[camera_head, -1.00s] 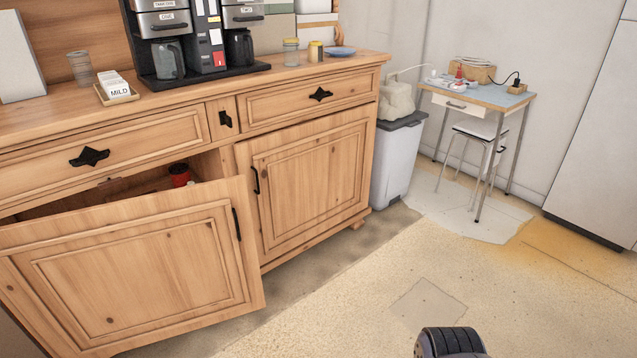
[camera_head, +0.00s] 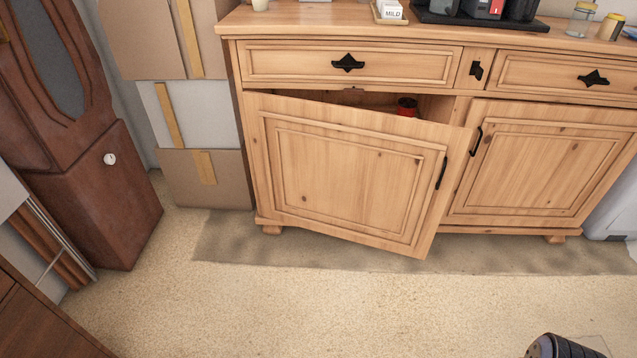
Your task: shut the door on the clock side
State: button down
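The wooden dresser (camera_head: 345,34) stands ahead with two lower doors. Its left door (camera_head: 345,172), on the side nearer the tall dark wooden clock-like case (camera_head: 75,165), is ajar. It is hinged at its left edge, and its right edge with the black handle (camera_head: 441,173) stands out from the front. A dark gap shows above it, with a red container (camera_head: 407,106) inside. The right door (camera_head: 545,162) looks shut, with a black handle (camera_head: 476,141). My gripper's fingers are not in view; only a dark ribbed part of my arm shows at the bottom right.
Cardboard panels (camera_head: 205,180) lean between the dark case and the dresser. The floor (camera_head: 330,310) in front of the doors is clear. Brown furniture (camera_head: 40,325) fills the lower left corner. Jars and a label tray (camera_head: 391,14) stand on the dresser top.

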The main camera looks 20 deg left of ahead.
aim_at(384, 181)
jog(key=u, duration=0.95)
jog(key=i+l+z, duration=0.1)
jog(key=i+l, duration=0.25)
jog(key=l, duration=0.15)
jog(key=i+l+z, duration=0.1)
jog(key=i+l, duration=0.25)
jog(key=l, duration=0.15)
